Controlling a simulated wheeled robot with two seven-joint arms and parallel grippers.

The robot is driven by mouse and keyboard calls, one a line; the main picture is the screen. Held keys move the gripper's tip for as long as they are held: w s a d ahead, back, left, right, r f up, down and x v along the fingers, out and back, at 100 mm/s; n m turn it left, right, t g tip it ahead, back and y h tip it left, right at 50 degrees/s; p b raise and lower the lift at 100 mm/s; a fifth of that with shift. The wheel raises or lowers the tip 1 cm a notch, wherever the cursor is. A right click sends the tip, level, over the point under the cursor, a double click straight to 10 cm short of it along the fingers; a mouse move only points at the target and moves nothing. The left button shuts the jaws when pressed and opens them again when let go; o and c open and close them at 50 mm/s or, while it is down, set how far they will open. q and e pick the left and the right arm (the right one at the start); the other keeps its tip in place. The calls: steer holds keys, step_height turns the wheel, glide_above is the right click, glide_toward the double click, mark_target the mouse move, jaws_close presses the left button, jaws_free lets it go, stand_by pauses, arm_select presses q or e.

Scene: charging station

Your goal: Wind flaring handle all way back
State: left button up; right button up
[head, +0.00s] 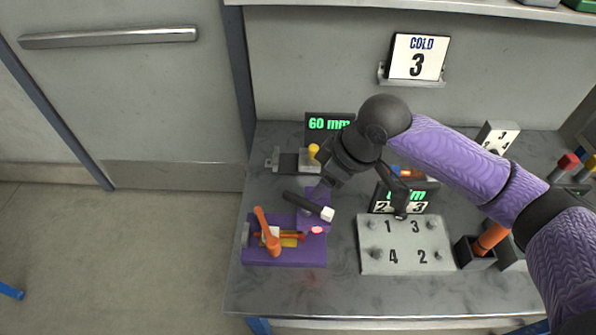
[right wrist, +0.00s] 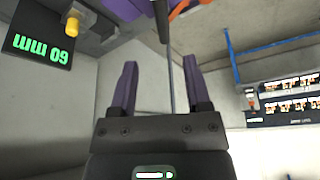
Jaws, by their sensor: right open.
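A purple flaring tool base (head: 258,254) sits at the front left of the grey bench. The frames do not make clear which of these is the flaring handle. My right gripper (head: 326,184) is just above and behind the bar, partly hidden by its own wrist. In the right wrist view its two purple fingers (right wrist: 160,65) stand apart with nothing between them. I see no contact with the bar. My left gripper is not in view.
A green "60 mm" display (head: 329,124) stands behind the tool. A numbered plate (head: 403,258) and a black holder with an orange handle (head: 475,253) lie to the right. A "COLD 3" sign (head: 417,57) is on the back wall. The bench front is clear.

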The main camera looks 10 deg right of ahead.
mark_target(308, 202)
steer(key=x, duration=0.2)
steer(key=b+x, duration=0.1)
steer(key=x, duration=0.2)
steer(key=b+x, duration=0.1)
steer(key=x, duration=0.2)
steer(key=shift+s, duration=0.25)
steer(key=shift+w+a+f, duration=0.1)
steer(key=shift+w+f, duration=0.05)
steer(key=shift+f, duration=0.3)
steer(key=shift+c, duration=0.7)
jaws_close()
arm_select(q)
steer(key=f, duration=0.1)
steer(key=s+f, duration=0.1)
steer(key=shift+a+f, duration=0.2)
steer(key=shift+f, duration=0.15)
